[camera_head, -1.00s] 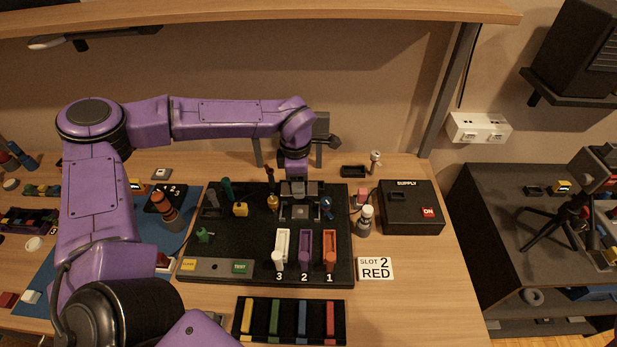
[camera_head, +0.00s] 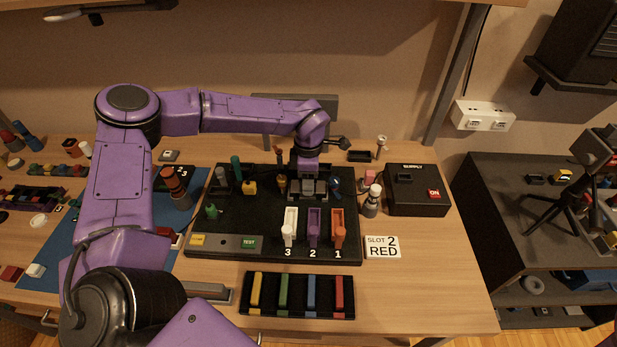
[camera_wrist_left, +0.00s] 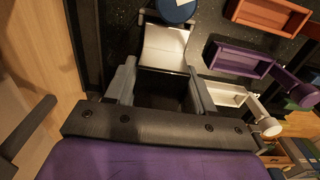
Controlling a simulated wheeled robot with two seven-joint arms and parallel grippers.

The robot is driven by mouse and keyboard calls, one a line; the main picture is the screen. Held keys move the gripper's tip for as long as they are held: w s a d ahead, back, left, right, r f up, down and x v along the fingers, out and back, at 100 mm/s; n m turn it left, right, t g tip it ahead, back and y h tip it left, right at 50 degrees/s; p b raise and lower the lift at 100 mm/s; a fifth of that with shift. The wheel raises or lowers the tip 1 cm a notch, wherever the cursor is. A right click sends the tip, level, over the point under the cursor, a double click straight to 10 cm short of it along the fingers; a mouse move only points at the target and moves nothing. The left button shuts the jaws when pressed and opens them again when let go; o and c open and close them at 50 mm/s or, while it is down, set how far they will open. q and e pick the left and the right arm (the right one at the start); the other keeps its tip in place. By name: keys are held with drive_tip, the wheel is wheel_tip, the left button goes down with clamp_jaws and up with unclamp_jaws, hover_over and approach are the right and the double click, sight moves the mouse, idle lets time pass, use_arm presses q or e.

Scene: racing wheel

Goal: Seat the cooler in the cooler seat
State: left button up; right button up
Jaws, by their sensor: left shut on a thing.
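My left gripper (camera_head: 308,189) is over the back of the black board (camera_head: 270,250), fingers pointing down. It is shut on a grey block, which I take for the cooler. In the left wrist view the block's pale grey face (camera_wrist_left: 164,42) shows between the two fingers (camera_wrist_left: 160,88), near a round blue part (camera_wrist_left: 175,10). The cooler seat is not clearly visible; the gripper and block cover that part of the board. I cannot tell whether the block touches the board. My right gripper is out of view.
White, purple (camera_head: 313,228) and orange (camera_head: 338,230) holders stand in front of the gripper. A blue knob (camera_head: 335,185) is close on its right, a yellow part (camera_head: 249,187) to its left. The supply box (camera_head: 416,198) is at right; a tray of coloured bars (camera_head: 262,314) lies in front.

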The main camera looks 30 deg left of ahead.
use_arm(q)
drive_tip(key=shift+w+f, duration=0.1)
drive_tip(key=shift+w, duration=0.15)
drive_tip(key=shift+s+r, duration=0.2)
drive_tip(key=shift+s, duration=0.1)
drive_tip(key=shift+w+f, duration=0.1)
drive_tip(key=shift+f, duration=0.05)
drive_tip(key=shift+p, duration=0.65)
idle(0.4)
drive_tip(key=shift+f+b, duration=0.55)
drive_tip(key=shift+f, duration=0.3)
drive_tip(key=o, duration=1.3)
drive_tip(key=shift+r, duration=0.1)
